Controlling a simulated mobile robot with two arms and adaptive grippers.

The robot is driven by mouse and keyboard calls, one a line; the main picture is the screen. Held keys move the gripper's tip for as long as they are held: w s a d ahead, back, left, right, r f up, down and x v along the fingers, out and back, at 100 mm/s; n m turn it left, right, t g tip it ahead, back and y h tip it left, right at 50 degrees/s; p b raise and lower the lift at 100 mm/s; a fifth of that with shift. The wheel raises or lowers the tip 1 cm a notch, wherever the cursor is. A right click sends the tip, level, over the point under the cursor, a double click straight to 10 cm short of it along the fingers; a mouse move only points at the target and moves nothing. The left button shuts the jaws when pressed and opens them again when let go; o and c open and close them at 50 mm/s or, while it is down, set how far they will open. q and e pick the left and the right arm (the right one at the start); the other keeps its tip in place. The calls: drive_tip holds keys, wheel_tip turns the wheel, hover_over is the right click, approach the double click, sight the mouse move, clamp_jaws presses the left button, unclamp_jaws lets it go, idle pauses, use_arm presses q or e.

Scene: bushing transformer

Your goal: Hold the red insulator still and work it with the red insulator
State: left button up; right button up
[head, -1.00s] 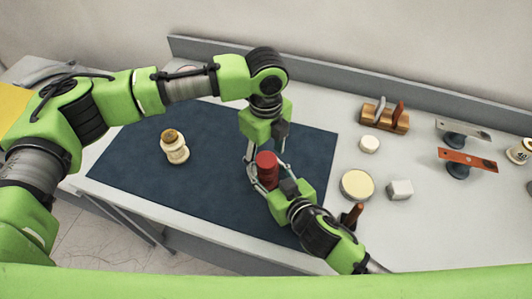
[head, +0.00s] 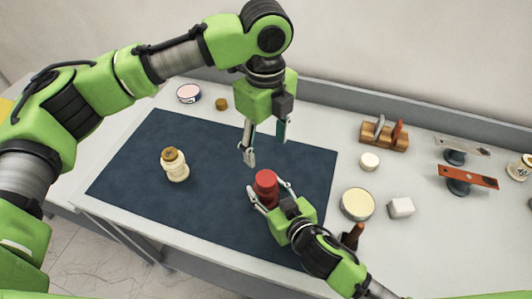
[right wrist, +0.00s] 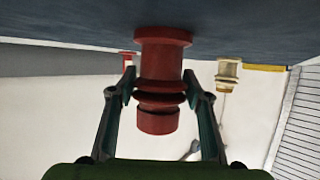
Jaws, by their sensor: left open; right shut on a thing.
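The red insulator (head: 265,186) stands upright on the dark blue mat (head: 215,140), near its right part. My right gripper (head: 272,196) is shut around its side; in the right wrist view, which is upside down, the ribbed red insulator (right wrist: 160,80) sits between the two fingers (right wrist: 159,92). My left gripper (head: 265,145) is open and empty, pointing down above the mat, a little above and behind the red insulator and apart from it. No second red insulator is clear to me in the head view.
A cream insulator with a brown top (head: 174,165) stands on the mat's left part. A round tin (head: 188,93) and a small brown piece (head: 221,104) lie behind the mat. Right of it are a cream disc (head: 357,204), a white block (head: 401,207) and a wooden rack (head: 385,135).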

drive_tip(key=shift+f, duration=0.1)
drive_tip(key=o, duration=1.5)
drive_tip(key=v, duration=1.2)
drive_tip(key=shift+d, duration=0.1)
